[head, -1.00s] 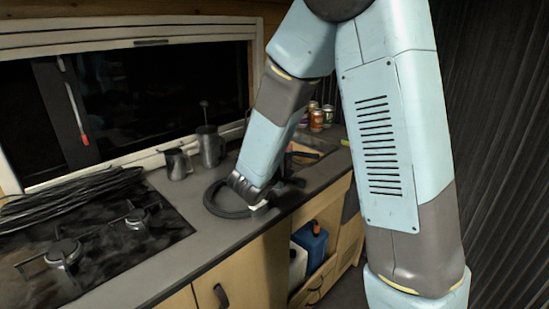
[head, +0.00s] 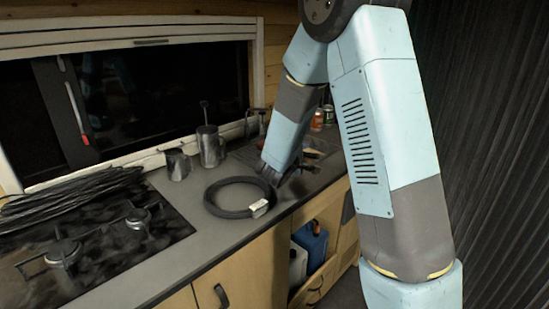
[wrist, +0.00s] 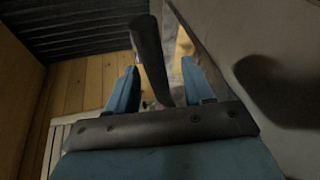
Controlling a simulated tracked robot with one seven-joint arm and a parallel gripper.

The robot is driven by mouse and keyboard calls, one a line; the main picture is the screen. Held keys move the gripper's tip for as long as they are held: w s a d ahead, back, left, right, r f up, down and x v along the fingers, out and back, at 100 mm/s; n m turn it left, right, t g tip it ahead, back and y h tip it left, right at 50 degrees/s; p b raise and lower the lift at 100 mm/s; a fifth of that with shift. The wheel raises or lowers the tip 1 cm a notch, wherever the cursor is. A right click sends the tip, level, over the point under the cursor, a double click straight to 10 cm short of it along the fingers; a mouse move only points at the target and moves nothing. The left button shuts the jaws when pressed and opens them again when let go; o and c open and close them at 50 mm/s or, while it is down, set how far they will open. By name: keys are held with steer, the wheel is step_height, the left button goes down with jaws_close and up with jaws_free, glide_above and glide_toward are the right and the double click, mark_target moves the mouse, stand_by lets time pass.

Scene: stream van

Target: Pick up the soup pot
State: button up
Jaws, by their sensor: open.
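My gripper (wrist: 160,85) is open in the wrist view, with its two blue fingers apart. A dark, rounded bar (wrist: 149,50) like a handle lies in line with the gap between them; I cannot tell whether it touches a finger or is the soup pot's handle. In the head view my gripper end (head: 288,178) is low over the counter near its front edge, by the sink, and its fingers are not clear. No soup pot can be made out for sure. A tall metal vessel (head: 209,147) and a small metal jug (head: 177,164) stand by the window.
A coiled black hose or cable (head: 225,210) with a white tag lies on the counter (head: 180,245) left of my gripper. The stove (head: 95,245) and a bundle of dark cables (head: 70,196) are further left. Cans (head: 328,115) stand at the back. Cupboards are below.

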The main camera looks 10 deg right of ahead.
steer(key=shift+w+d+f, duration=0.1)
steer(key=shift+w+d, duration=0.05)
steer(key=shift+w, duration=0.1)
jaws_close()
stand_by(0.3)
steer(key=shift+s, duration=0.1)
stand_by(0.8)
